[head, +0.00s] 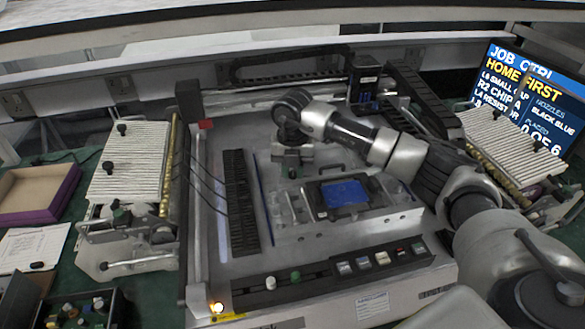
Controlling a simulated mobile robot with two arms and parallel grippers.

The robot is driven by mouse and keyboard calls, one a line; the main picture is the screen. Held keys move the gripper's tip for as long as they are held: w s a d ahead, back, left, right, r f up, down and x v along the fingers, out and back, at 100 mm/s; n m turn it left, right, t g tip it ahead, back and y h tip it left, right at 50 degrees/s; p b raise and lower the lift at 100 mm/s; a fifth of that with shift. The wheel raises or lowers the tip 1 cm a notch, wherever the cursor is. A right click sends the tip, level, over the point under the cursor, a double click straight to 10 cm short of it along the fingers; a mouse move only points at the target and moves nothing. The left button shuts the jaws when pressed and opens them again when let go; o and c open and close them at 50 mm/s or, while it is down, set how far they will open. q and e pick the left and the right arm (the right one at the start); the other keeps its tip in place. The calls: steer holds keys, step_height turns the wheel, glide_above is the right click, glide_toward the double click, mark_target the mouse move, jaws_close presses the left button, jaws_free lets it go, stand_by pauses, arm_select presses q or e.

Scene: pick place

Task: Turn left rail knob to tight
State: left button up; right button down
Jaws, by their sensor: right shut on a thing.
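A blue circuit board (345,193) sits in a dark frame on the pale metal fixture (300,232) in the middle of the machine bed. My right arm reaches in from the right, over the fixture. My right gripper (291,168) points down at the fixture's back left, left of and behind the board. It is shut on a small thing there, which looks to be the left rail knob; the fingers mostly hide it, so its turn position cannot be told. My left gripper is not in view.
A black slotted strip (240,205) lies left of the fixture. Feeder banks stand at the left (130,165) and right (505,150). A front panel (330,278) holds knobs and buttons. A screen (525,95) stands back right. A purple-sided tray (38,192) lies far left.

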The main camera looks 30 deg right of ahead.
mark_target(293, 172)
steer(key=shift+r+m, duration=0.1)
steer(key=shift+m, duration=1.1)
steer(key=c, duration=1)
jaws_free()
step_height(293, 172, up, 11)
steer(key=b, duration=0.1)
steer(key=shift+b, duration=0.35)
steer(key=shift+s+f, duration=0.1)
steer(key=shift+f, duration=0.15)
